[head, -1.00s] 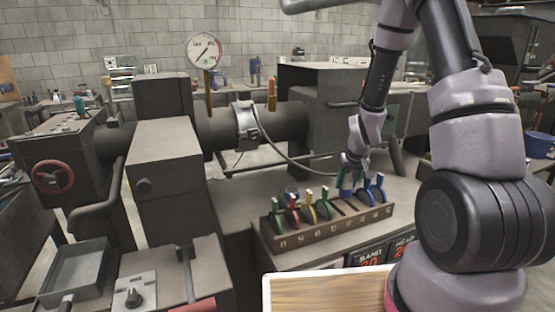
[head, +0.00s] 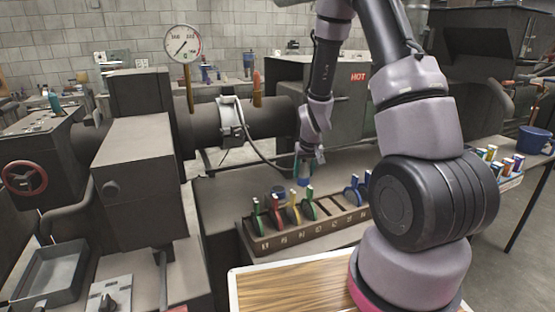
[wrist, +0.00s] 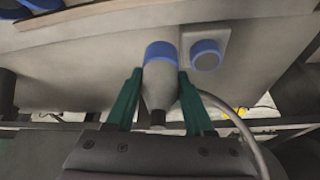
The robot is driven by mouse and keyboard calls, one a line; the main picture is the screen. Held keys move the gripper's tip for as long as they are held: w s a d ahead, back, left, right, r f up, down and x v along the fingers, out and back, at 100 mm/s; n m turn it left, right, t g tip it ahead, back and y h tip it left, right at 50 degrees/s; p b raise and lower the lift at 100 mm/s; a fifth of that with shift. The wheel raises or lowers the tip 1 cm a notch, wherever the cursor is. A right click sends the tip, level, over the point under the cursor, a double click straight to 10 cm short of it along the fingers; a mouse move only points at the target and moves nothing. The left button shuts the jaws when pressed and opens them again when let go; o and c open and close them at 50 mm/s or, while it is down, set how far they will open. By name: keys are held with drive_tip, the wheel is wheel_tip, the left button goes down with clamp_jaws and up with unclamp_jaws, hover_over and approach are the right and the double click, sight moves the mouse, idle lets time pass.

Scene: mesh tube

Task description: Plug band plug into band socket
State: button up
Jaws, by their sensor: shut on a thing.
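My gripper (head: 304,168) is above the bench, just behind the clip rack. In the wrist view its green fingers (wrist: 158,92) are shut on the band plug (wrist: 157,84), a grey tapered body with a blue collar at its far end. The plug's blue end also shows below the gripper in the head view (head: 303,181). A socket with a blue round face on a pale square plate (wrist: 207,54), likely the band socket, lies just right of the plug in the wrist view. Plug and socket appear apart.
A grey cable (head: 262,157) runs from the band clamp (head: 230,118) on the barrel towards my gripper. A rack (head: 285,240) of coloured clips stands in front of the gripper. A wooden-topped board (head: 300,283) is nearer. A gauge (head: 183,44) rises behind.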

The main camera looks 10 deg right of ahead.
drive_tip(key=w+a+r+m, duration=0.1)
drive_tip(key=w+a+r, duration=0.2)
drive_tip(key=a, duration=0.5)
drive_tip(key=shift+w+r+m+h, duration=0.25)
drive_tip(key=shift+r+m+h, duration=0.15)
drive_tip(key=shift+r, duration=0.05)
drive_tip(key=shift+a+f, duration=0.1)
drive_tip(key=shift+f, duration=0.05)
drive_tip(key=shift+f, duration=2.8)
drive_tip(key=shift+f, duration=0.55)
drive_tip(key=o, duration=1.3)
drive_tip(key=shift+o, duration=0.2)
drive_tip(key=d+v, duration=0.1)
drive_tip(key=v, duration=0.9)
drive_tip(key=shift+s+a+r, duration=0.25)
drive_tip(key=shift+a+r, duration=0.15)
drive_tip(key=shift+a, duration=0.05)
